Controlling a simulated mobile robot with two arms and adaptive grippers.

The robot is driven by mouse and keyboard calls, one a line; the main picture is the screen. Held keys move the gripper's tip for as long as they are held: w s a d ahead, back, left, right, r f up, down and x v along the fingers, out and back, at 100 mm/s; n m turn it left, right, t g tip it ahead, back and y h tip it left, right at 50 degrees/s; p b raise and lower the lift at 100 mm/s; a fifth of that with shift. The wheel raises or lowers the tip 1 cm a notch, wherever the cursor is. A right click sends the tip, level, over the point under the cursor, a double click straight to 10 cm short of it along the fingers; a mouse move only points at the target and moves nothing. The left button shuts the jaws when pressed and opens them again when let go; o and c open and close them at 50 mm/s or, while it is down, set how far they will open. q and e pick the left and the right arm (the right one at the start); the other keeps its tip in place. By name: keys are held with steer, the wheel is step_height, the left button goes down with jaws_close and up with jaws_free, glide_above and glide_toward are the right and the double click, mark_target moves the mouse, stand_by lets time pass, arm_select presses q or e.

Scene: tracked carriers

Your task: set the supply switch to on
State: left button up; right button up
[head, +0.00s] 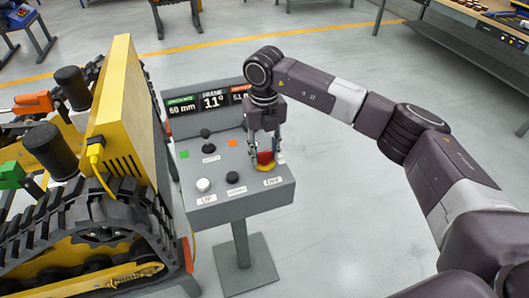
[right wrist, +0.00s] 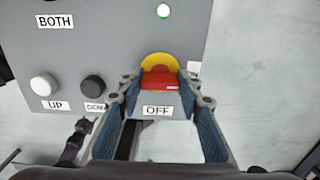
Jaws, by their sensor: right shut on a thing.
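The supply switch shows in the head view as a red handle (head: 264,157) on a yellow disc (head: 265,168), near the front right of the grey control console (head: 225,196). In the right wrist view, the red handle (right wrist: 160,81) lies crosswise on its yellow disc (right wrist: 160,61), with a label reading OFF (right wrist: 158,112) just below. My right gripper (head: 266,150) reaches down from above. Its fingertips sit at both ends of the handle, shut on it, as the right wrist view (right wrist: 161,88) also shows. Pale labels right of the switch are partly hidden. My left gripper is not in view.
The console also carries a white button (head: 203,185), a black button (head: 233,177), a joystick (head: 207,140) and a display panel (head: 208,104). A yellow tracked carrier (head: 118,105) stands close on the left. The floor to the right is clear.

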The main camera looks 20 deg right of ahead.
mark_target(265, 152)
steer(key=shift+r, duration=0.1)
steer(key=o, duration=1.2)
steer(key=shift+c, duration=0.2)
step_height(265, 152, up, 12)
